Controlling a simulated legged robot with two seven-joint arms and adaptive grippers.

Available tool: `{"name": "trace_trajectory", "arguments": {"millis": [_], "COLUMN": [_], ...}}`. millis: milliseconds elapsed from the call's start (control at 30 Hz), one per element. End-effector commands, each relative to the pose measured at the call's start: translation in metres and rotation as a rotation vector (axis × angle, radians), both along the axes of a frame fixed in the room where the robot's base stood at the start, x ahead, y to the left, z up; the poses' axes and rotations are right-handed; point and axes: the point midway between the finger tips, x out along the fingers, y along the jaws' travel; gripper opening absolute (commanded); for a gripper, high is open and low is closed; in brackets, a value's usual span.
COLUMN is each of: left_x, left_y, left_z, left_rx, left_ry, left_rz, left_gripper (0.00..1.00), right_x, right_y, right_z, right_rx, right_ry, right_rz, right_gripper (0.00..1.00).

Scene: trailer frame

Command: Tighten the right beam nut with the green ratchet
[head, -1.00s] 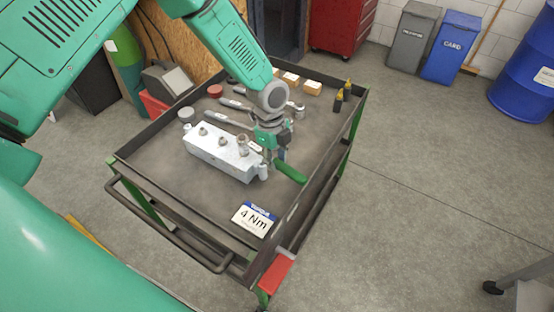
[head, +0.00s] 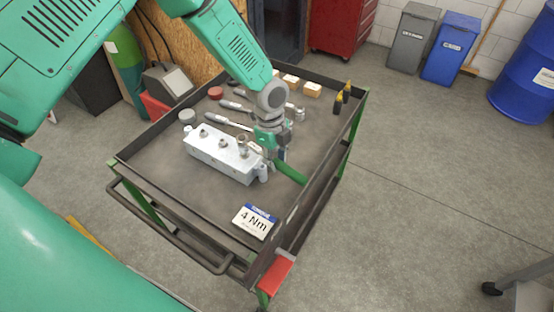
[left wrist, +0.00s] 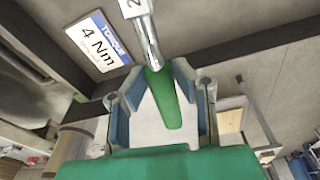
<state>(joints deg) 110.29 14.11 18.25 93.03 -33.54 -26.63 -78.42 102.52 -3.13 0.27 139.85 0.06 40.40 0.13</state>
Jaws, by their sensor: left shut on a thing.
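A silver metal beam (head: 215,158) with several nuts on top lies on the cart. The right beam nut (head: 243,147) stands at its right end, close to my left gripper. My left gripper (head: 279,155) is shut on the green ratchet (head: 291,173), just right of the beam. The left wrist view shows the ratchet's green handle (left wrist: 166,97) between my fingers, with its silver shaft (left wrist: 145,42) running up out of frame. My gripper hides part of the ratchet in the head view, so I cannot tell whether its head sits on the nut. My right gripper is not in view.
A 4 Nm torque card (head: 254,221) lies at the cart's (head: 185,208) front corner. Several grey-handled tools, including one ratchet (head: 228,121), lie behind the beam. The cart has raised edges.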

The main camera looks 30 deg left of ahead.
Motion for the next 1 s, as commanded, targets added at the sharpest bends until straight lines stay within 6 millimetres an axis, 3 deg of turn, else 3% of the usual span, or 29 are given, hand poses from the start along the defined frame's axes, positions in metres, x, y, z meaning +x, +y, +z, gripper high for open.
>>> {"name": "trace_trajectory", "arguments": {"millis": [367, 767, 1000], "left_x": [0.001, 0.001, 0.001], "left_y": [0.000, 0.000, 0.000], "left_z": [0.005, 0.041, 0.042], "left_rx": [0.000, 0.000, 0.000], "left_ry": [-0.002, -0.002, -0.001], "left_rz": [0.000, 0.000, 0.000], "left_gripper": [0.00, 0.00, 0.00], "right_x": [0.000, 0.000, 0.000], "right_y": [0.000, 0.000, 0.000], "right_z": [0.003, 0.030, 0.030], "right_rx": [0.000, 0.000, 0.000], "right_ry": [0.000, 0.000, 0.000], "right_rz": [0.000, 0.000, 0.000], "right_gripper": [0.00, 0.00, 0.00]}}
